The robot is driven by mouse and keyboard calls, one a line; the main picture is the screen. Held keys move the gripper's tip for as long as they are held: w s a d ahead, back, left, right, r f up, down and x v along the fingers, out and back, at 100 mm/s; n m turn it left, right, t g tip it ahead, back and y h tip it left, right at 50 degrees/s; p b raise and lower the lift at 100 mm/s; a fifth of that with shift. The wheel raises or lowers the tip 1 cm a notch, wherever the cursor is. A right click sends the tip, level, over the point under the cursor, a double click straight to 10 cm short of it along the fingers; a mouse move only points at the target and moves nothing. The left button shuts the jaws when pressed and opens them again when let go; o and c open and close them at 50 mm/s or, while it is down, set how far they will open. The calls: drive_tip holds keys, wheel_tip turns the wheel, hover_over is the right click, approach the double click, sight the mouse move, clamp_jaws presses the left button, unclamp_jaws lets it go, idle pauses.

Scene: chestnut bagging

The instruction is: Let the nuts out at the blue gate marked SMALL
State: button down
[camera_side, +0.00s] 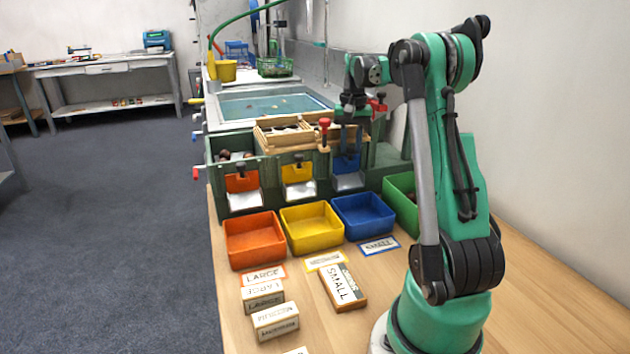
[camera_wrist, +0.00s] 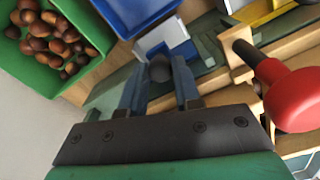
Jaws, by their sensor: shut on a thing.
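The blue gate (camera_side: 347,164) is the rightmost of three gates in the green sorter front, with a white chute below it. My gripper (camera_side: 350,150) reaches down to it. In the wrist view my gripper (camera_wrist: 159,88) is shut on a dark round knob (camera_wrist: 159,68), which appears to be the blue gate's knob. The blue bin (camera_side: 363,217) stands in front of this gate and looks empty. A blue-edged card (camera_side: 379,246) lies before it, apparently reading SMALL. How far the gate is raised is hard to tell.
The orange gate (camera_side: 242,183) and yellow gate (camera_side: 298,173) stand to the left, above the orange bin (camera_side: 254,240) and yellow bin (camera_side: 311,225). A green bin (camera_wrist: 40,72) holds chestnuts. A red knob (camera_wrist: 292,95) is close beside my gripper. Cartons, including one marked SMALL (camera_side: 343,288), lie in front.

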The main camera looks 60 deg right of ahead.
sight(351, 147)
drive_tip(key=shift+r, duration=1.8)
drive_tip(key=c, duration=0.6)
unclamp_jaws()
drive_tip(key=shift+r, duration=2.85)
